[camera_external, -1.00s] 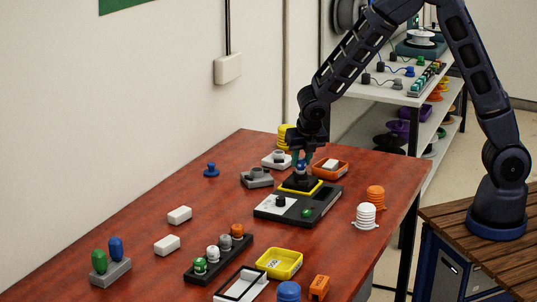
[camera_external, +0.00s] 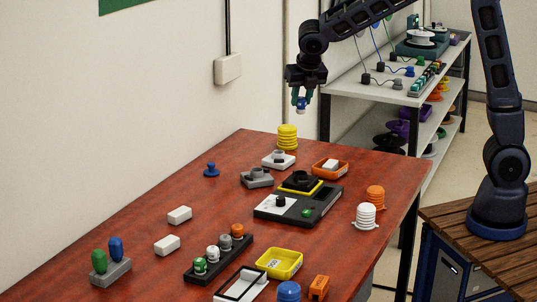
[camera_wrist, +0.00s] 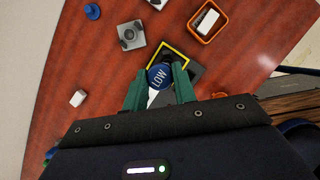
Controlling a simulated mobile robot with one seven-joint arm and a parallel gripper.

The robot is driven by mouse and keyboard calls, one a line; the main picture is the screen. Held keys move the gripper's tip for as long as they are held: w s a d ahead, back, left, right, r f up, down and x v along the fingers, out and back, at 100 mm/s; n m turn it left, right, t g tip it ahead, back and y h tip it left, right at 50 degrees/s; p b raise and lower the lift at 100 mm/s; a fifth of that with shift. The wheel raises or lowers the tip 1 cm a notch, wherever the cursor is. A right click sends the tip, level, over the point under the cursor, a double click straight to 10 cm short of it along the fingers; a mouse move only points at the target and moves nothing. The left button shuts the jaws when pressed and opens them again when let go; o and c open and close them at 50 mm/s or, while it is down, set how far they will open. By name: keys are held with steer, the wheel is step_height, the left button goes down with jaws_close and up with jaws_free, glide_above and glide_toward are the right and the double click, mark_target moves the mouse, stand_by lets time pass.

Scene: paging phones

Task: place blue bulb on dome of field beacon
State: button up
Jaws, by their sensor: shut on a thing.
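In the wrist view the piece's round blue top (camera_wrist: 160,76) reads "LOW", between the green fingers. A blue oval bulb (camera_external: 116,248) stands beside a green one (camera_external: 99,261) in a grey holder (camera_external: 111,274) at the front left. I cannot tell for certain which thing is the field beacon. A grey unit (camera_external: 257,179) and a white unit (camera_external: 279,161), each with a raised round grey part, stand towards the back.
A dark box (camera_external: 270,207) has a yellow-edged black socket (camera_external: 300,181), empty. An orange tray (camera_external: 330,168), a yellow tray (camera_external: 279,264), white blocks (camera_external: 179,215) and a rack of coloured knobs (camera_external: 218,257) share the table. A blue knob (camera_external: 211,170) lies near the wall.

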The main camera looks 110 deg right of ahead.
steer(key=d+r, duration=0.1)
steer(key=d, duration=0.9)
steer(key=r, duration=0.1)
glide_above(286, 125)
steer(key=a, duration=0.2)
step_height(286, 125, down, 19)
steer(key=shift+f, duration=0.1)
steer(key=shift+f, duration=0.1)
steer(key=o, duration=1)
steer(key=shift+c, duration=0.2)
